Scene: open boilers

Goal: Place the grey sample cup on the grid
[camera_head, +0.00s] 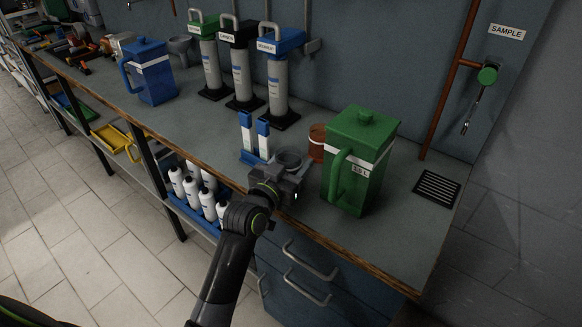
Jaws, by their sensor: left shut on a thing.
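The grey sample cup (289,160) is at the worktop's front part, just beyond my left gripper (287,176). My left gripper reaches in from below and is shut on the cup; its body hides the cup's lower part. I cannot tell whether the cup touches the worktop. The grid (437,188), a dark slatted rectangle, lies bare at the right end of the worktop, under the SAMPLE sign (506,32). My right gripper is not in view.
A green lidded jug (371,150) stands between the cup and the grid. A brown cup (317,143) and a blue-and-white holder (254,140) are close by. A pipe with a green-handled tap (487,75) rises behind the grid. Drawer handles (305,285) stick out below.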

